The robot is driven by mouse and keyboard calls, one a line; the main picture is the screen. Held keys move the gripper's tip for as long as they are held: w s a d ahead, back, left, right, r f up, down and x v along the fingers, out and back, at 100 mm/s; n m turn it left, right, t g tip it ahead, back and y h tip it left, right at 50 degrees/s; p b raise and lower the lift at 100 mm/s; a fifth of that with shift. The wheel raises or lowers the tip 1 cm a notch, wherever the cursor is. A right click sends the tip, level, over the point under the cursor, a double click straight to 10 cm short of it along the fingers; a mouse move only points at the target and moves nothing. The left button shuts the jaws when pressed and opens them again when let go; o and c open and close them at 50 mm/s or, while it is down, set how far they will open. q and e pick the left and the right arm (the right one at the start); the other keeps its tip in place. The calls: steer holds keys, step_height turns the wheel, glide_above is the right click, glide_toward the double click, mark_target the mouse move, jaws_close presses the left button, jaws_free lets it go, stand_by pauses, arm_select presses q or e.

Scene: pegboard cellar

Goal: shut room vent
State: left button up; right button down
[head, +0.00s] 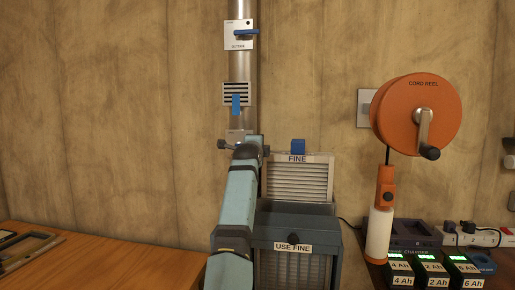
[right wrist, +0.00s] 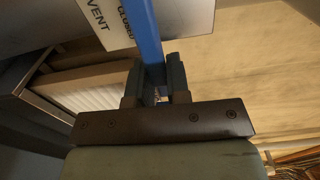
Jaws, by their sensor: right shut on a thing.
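In the right wrist view, my right gripper (right wrist: 155,82) is shut on a blue lever (right wrist: 147,32). The lever runs up across a white plate (right wrist: 185,20), where the words "VENT" and "CLOSED" can be read. The lever lies close beside the word "CLOSED". In the head view my right arm reaches up to the duct pipe (head: 243,65), and the arm hides the gripper's fingertips and the held lever. Above it on the pipe are a grille (head: 237,88) with a blue tab (head: 236,105) and a white plate (head: 233,42) with a blue handle (head: 246,32). My left gripper is not in view.
A filter panel marked "FINE" (head: 297,182) and a dark box marked "USE FINE" (head: 295,222) stand just right of my arm. An orange cord reel (head: 400,115) and battery chargers (head: 430,268) are farther right. The wooden bench (head: 110,260) at left is mostly clear.

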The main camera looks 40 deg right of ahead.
steer(key=c, duration=1.1)
jaws_free()
steer(key=v, duration=1.2)
steer(key=shift+p, duration=0.3)
steer(key=shift+f, duration=0.1)
